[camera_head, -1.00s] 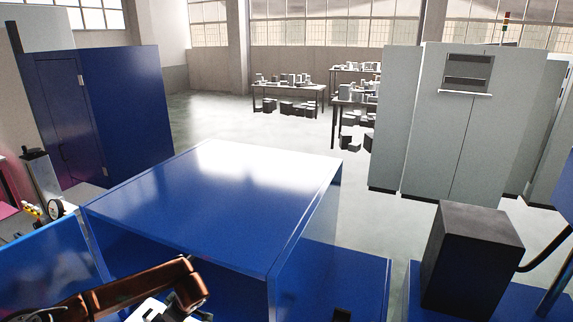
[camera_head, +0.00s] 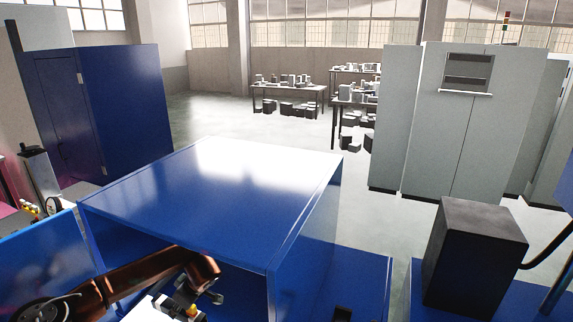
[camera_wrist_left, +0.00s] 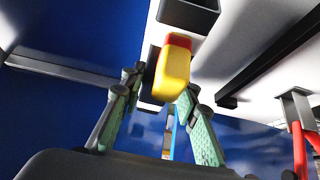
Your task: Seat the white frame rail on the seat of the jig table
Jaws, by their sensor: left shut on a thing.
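My left gripper (camera_head: 190,303) is low in the head view, in front of the open front of a blue box-shaped housing. In the left wrist view its green-padded fingers (camera_wrist_left: 163,103) are shut on a yellow-and-red piece (camera_wrist_left: 174,72) with a dark part beside it. White surfaces (camera_wrist_left: 225,55) lie behind the piece; I cannot tell whether they belong to the white frame rail. A white part (camera_head: 152,309) also shows beside the gripper in the head view. I cannot make out the jig table's seat. My right gripper is not in view.
The blue housing (camera_head: 215,190) fills the middle, with a blue panel (camera_head: 45,255) to its left. A black box (camera_head: 475,255) with a cable stands on a blue surface at the right. Grey cabinets (camera_head: 440,130) and a blue cabinet (camera_head: 125,115) stand farther back on open floor.

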